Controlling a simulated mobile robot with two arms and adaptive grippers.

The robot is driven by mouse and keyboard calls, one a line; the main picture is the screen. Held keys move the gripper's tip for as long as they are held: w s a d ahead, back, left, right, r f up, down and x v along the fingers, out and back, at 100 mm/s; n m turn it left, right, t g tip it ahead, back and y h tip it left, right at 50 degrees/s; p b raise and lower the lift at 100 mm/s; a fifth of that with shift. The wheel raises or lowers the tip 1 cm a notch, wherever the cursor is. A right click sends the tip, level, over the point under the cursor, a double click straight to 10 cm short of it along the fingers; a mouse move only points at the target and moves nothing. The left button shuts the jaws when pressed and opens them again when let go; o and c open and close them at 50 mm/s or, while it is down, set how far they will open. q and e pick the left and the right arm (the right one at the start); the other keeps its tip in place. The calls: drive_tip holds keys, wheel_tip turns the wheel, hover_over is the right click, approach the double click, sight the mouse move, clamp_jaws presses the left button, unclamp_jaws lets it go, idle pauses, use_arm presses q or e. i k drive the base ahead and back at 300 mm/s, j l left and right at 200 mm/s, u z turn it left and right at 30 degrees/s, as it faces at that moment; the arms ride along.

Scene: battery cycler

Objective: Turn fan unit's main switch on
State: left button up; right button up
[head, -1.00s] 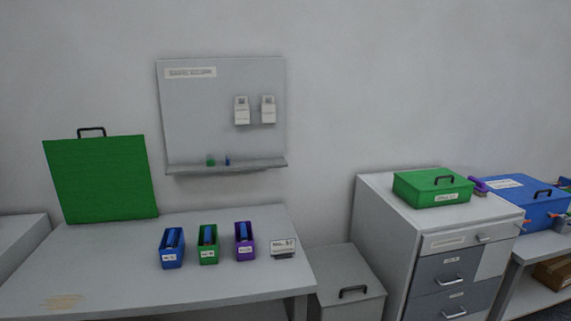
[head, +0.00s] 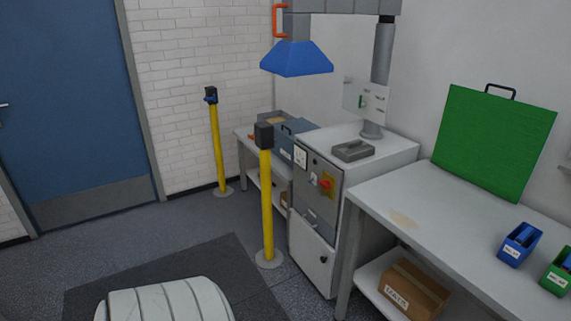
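The fan unit (head: 313,255) is a grey-white cabinet standing between two tables, with a blue hood (head: 297,60) and ductwork above it. On its front is a dark grey panel. A red rotary main switch (head: 326,184) sits on a yellow plate on that panel. It is too small to tell its position clearly. A white socket or gauge plate (head: 300,157) is at the panel's upper left. Neither of my grippers shows in the head view.
Two yellow posts (head: 266,205) (head: 218,150) stand on round bases left of the cabinet, the nearer one close to its front. A grey table (head: 440,225) with a green board (head: 494,143) is at the right. A blue door (head: 65,100) is at the left. Dark floor lies in front.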

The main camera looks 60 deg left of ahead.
sight(326, 184)
drive_tip(key=u, duration=1.65)
drive_tip(key=i+j, duration=0.2)
drive_tip(key=j, duration=0.15)
drive_tip(key=i+j, duration=0.15)
drive_tip(key=j, duration=0.2)
drive_tip(key=i+j, duration=0.2)
drive_tip(key=j, duration=0.15)
